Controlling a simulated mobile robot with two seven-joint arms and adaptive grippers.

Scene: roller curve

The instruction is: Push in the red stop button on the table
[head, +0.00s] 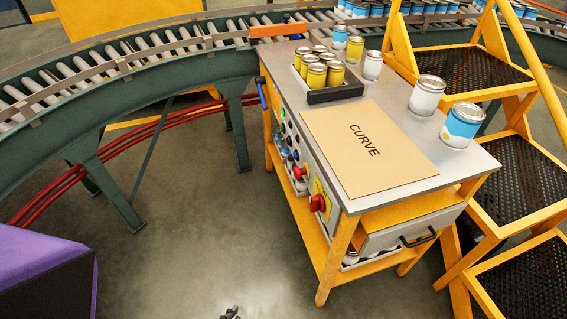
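The grey-topped table (436,161) stands right of the middle in the head view, with a control panel on its left side. A round red button (299,172) sits on this panel, below several smaller buttons. Nearer to me is a larger red knob (318,202) on a yellow plate. I cannot tell from here whether either is pressed in. A small dark tip, seemingly of my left gripper (231,313), shows at the bottom edge, well apart from the panel. Its fingers are too cut off to read. My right gripper is not in view.
A cardboard sheet (365,145) marked CURVE, a dark tray (335,94) of yellow cans and several loose cans lie on the table. A roller conveyor (130,58) curves behind. Yellow steps (510,165) stand right, a purple box (45,275) left. Floor before the panel is clear.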

